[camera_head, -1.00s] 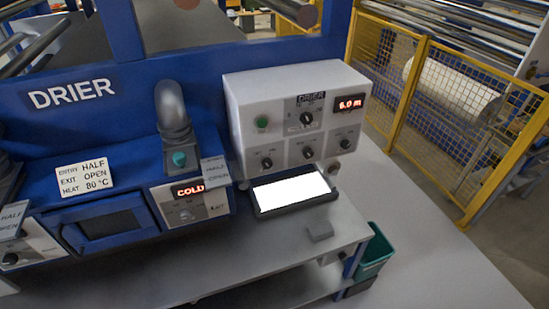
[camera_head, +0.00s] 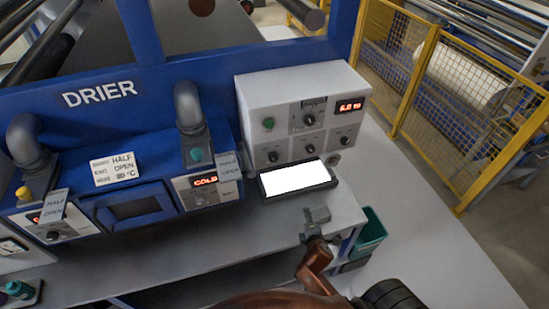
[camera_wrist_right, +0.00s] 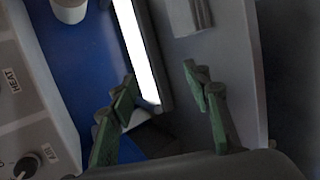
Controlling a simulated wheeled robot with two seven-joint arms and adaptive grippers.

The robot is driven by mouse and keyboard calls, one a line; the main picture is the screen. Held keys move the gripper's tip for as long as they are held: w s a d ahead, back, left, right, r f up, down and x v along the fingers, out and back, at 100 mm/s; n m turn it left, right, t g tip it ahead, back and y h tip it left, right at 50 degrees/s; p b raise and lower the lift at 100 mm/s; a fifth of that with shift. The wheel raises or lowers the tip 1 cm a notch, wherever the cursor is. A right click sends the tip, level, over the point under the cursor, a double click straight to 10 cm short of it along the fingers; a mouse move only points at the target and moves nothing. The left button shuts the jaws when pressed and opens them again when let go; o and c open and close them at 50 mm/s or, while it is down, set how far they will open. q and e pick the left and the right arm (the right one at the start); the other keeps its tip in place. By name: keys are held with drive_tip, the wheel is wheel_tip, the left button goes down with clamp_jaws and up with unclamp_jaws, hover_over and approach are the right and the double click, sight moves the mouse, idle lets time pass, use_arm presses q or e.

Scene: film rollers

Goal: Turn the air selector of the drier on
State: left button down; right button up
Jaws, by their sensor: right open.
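In the head view my right arm (camera_head: 318,262) enters from below. My left gripper is out of view.
A small grey block (camera_head: 317,216) lies on the shelf (camera_head: 225,238) beside my right gripper. The white screen (camera_head: 295,177) lies below the control box. A blue drier unit (camera_head: 135,208) stands left. A yellow fence (camera_head: 420,85) and green bin (camera_head: 371,232) are right.

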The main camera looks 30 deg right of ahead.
drive_tip(key=w+a+r+n+t+p, duration=0.1)
drive_tip(key=w+r+n+t, duration=0.15)
drive_tip(key=r, duration=0.25)
drive_tip(key=w+r+n+t, duration=0.1)
drive_tip(key=w+r+n, duration=0.2)
drive_tip(key=r+n, duration=0.15)
drive_tip(key=n+t+y+p, duration=0.15)
drive_tip(key=n+t, duration=0.25)
drive_tip(key=n, duration=0.7)
approach(274, 160)
drive_tip(key=x, duration=0.2)
drive_tip(key=p+x, duration=0.1)
drive_tip(key=x, duration=0.5)
drive_tip(key=shift+w, duration=0.15)
drive_tip(key=shift+w+d, duration=0.2)
drive_tip(key=shift+w, duration=0.45)
drive_tip(key=shift+c, duration=0.4)
drive_tip(key=c, duration=1.1)
